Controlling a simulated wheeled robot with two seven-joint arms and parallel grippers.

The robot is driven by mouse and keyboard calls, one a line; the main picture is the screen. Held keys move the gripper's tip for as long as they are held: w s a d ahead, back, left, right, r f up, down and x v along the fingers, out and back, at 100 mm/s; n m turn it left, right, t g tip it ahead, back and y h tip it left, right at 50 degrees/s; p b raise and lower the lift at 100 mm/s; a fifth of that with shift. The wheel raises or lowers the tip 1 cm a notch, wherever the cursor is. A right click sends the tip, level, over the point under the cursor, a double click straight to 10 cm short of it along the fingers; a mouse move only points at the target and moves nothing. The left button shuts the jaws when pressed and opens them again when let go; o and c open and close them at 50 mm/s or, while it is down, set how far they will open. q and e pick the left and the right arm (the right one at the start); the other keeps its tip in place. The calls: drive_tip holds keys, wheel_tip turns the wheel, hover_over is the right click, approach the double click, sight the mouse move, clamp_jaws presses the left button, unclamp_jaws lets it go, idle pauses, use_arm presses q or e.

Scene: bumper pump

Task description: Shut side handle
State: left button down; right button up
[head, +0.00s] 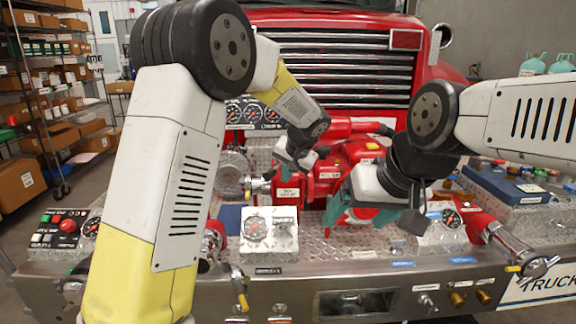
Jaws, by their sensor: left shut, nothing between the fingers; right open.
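The front bumper pump carries several valve handles, and I cannot tell for sure which one is the side handle. A valve handle with a yellow end (247,193) is on the left of the red pump (352,160). My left gripper (279,172) is shut just right of it and above it; whether they touch is unclear. Another yellow-tipped lever (241,290) hangs at the bumper front. My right gripper (374,222) is open and empty, pointing down over the deck to the right of the middle, with its fingers wide apart. It hides part of the pump.
A gauge box (270,232) stands on the diamond-plate deck, with another gauge (451,218) to the right. A hose outlet with a lever (515,250) sticks out at the right. A control panel with a red button (67,227) is at the left. Shelves are far left.

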use_arm(q)
drive_tip(key=shift+w+a+f, duration=0.15)
drive_tip(key=shift+w+a, duration=0.35)
drive_tip(key=shift+a, duration=0.35)
drive_tip(key=shift+w+a+f, duration=0.15)
drive_tip(key=shift+w+a, duration=0.3)
drive_tip(key=shift+a, duration=0.4)
